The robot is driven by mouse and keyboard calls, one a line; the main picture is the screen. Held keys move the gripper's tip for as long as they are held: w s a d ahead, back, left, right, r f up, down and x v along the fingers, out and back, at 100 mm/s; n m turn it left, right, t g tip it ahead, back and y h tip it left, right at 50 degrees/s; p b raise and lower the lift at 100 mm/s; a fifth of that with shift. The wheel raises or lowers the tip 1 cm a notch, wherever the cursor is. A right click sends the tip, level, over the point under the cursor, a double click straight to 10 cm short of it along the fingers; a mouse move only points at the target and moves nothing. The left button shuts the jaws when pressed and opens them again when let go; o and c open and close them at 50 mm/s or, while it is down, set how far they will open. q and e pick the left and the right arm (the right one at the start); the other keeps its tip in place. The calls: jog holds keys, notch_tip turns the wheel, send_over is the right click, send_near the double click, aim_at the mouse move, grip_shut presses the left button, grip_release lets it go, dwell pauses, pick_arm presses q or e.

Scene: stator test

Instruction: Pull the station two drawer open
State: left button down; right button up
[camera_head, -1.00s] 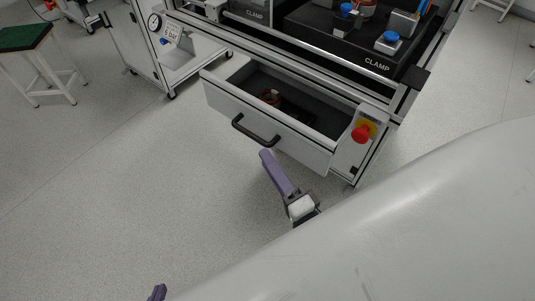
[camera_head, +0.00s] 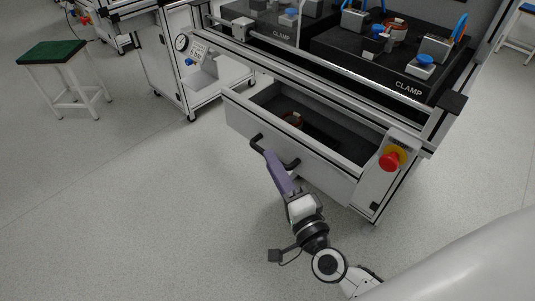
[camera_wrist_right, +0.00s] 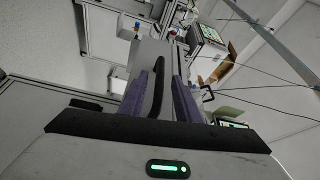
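The station drawer (camera_head: 290,148) is grey-white with a dark inside and stands pulled out below the bench top. Its black bar handle (camera_head: 255,145) is on the front panel. My right gripper (camera_head: 268,154) reaches up from below and overlaps the handle. In the right wrist view, the handle (camera_wrist_right: 157,90) shows between the two purple fingers of the same gripper (camera_wrist_right: 163,82). The fingers are apart with a gap beside the bar, so they do not look closed on it. A copper-coloured part (camera_head: 296,119) lies in the drawer. My left gripper is out of view.
A red emergency stop button (camera_head: 389,161) sits right of the drawer. Black clamp fixtures (camera_head: 385,65) stand on the bench above. A second cart (camera_head: 170,55) and a green-topped stool (camera_head: 52,52) are at the left. The floor before the drawer is clear.

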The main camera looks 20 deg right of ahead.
jog(key=shift+w+r, duration=0.15)
jog(key=shift+w, duration=1.75)
grip_shut()
